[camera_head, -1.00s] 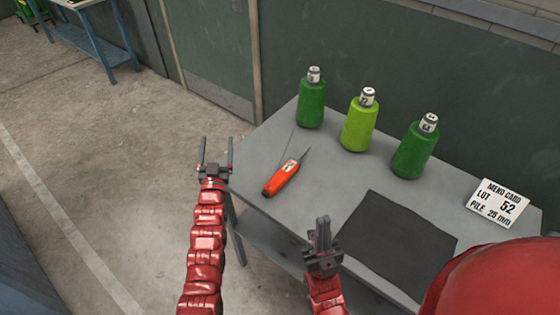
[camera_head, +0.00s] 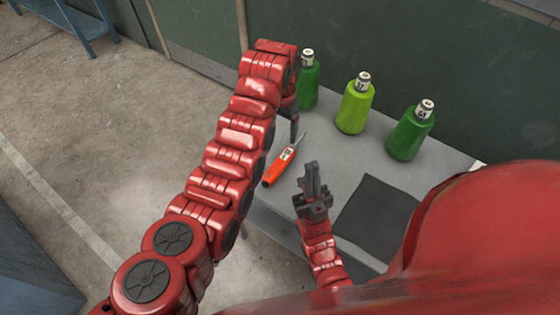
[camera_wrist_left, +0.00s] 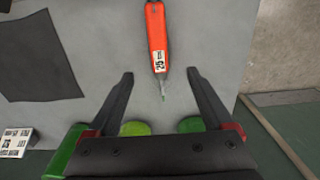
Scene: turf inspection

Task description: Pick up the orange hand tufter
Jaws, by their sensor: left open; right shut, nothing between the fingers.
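The orange hand tufter (camera_head: 279,167) lies on the grey table, its thin metal tip pointing to the back right in the head view. In the left wrist view the tufter (camera_wrist_left: 157,35) shows with its white "25" label and its tip toward the gap between my fingers. My left gripper (camera_wrist_left: 158,75) is open and empty, above the table beside the tip end; in the head view its fingers (camera_head: 294,126) are partly hidden by my own arm. My right gripper (camera_head: 312,175) is shut and empty, to the right of the tufter.
Several yarn cones stand along the table's back: a dark green one (camera_head: 308,88) partly behind my left arm, a light green one (camera_head: 355,108) and another dark green one (camera_head: 409,136). A dark mat (camera_head: 378,215) lies at the front right. A white card (camera_wrist_left: 16,142) shows in the left wrist view.

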